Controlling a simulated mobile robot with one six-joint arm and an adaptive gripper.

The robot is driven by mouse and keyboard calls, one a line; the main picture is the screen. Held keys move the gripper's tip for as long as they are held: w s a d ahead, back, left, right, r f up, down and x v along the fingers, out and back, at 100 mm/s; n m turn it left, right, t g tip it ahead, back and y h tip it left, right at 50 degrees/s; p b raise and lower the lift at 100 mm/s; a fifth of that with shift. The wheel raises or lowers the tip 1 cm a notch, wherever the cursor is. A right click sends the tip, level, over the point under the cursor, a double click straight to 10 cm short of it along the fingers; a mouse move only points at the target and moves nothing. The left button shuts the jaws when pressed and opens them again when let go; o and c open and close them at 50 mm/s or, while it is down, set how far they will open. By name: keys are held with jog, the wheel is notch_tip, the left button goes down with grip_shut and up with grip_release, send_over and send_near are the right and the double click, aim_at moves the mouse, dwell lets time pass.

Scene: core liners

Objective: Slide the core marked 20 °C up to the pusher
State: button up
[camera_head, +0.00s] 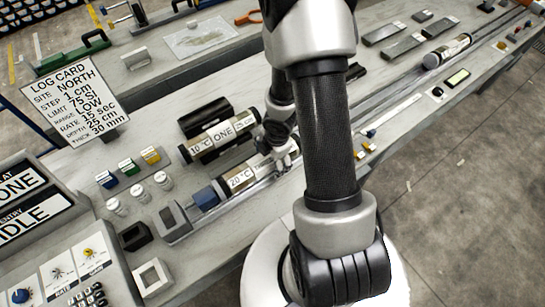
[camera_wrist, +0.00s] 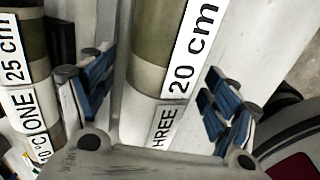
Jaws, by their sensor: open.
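The core marked 20 °C (camera_head: 241,180) lies in the long rail in the head view, with a blue end at its lower left. In the wrist view the same core (camera_wrist: 148,75) shows the labels "20 cm" and "THREE". My gripper (camera_head: 281,153) is over the upper right part of this core. In the wrist view my gripper (camera_wrist: 160,95) is open, with blue finger pads on both sides of the core and visible gaps. I cannot tell for certain which part is the pusher; a grey block (camera_head: 175,222) stands at the rail's lower left end, near the blue end.
A core marked 10 °C ONE (camera_head: 218,137) lies beside the rail, close to my gripper, with a black cylinder (camera_head: 205,117) behind it. A pale cylinder (camera_head: 447,51) lies farther along the rail. Small coloured blocks (camera_head: 128,167) and white-topped jars (camera_head: 138,192) stand left.

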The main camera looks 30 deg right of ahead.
jog(key=shift+f, duration=0.1)
jog(key=shift+c, duration=0.6)
grip_shut()
dwell(0.6)
